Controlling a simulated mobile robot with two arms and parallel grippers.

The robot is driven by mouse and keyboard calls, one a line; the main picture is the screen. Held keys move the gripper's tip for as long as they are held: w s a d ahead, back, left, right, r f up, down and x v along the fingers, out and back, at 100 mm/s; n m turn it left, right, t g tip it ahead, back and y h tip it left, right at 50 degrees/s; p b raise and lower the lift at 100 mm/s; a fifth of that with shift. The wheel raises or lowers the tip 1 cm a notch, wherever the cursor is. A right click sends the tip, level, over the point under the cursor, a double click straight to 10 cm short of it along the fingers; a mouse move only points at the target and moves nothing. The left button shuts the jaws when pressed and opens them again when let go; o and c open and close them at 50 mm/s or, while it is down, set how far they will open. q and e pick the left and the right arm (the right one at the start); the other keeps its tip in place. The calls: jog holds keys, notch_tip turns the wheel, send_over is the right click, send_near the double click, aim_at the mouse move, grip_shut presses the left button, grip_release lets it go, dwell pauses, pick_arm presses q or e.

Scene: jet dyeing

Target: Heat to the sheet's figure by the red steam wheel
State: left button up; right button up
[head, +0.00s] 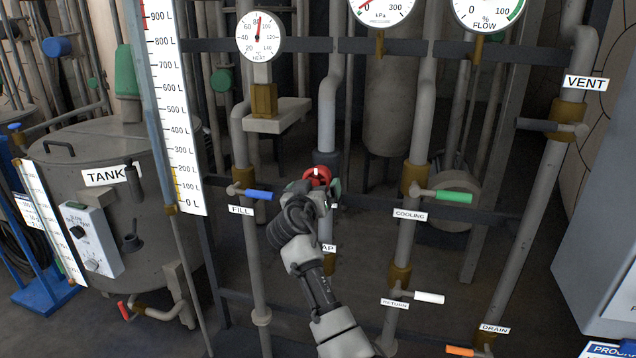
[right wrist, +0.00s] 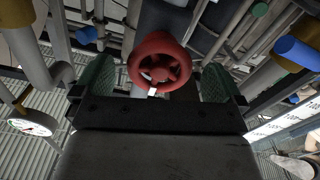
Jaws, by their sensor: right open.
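The red steam wheel (head: 318,174) sits on a pipe at the middle of the head view. In the right wrist view the wheel (right wrist: 160,62) lies between the two green finger pads, with a gap showing on each side. My right gripper (head: 316,190) is open at the wheel and partly covers it. The heat gauge (head: 259,37) stands above and to the left, its red needle near the top, about 80. A sheet with a blue heading (head: 608,349) is cut off at the lower right corner; its figure cannot be read. My left gripper is not in view.
The blue fill handle (head: 257,194) is close left of my gripper. The green cooling handle (head: 453,197) is to the right. White return (head: 429,297) and orange drain (head: 460,351) handles are lower. The tank (head: 100,160) stands left.

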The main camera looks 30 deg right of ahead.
jog(key=shift+x, duration=1.5)
jog(key=shift+c, duration=0.3)
jog(key=c, duration=0.8)
jog(key=n+p, duration=0.2)
jog(key=n, duration=0.3)
jog(key=shift+s+r+n, duration=0.1)
jog(key=shift+n, duration=0.2)
jog(key=shift+s+d+n+p, duration=0.1)
jog(key=shift+n+p, duration=1)
jog(key=shift+n, duration=1.1)
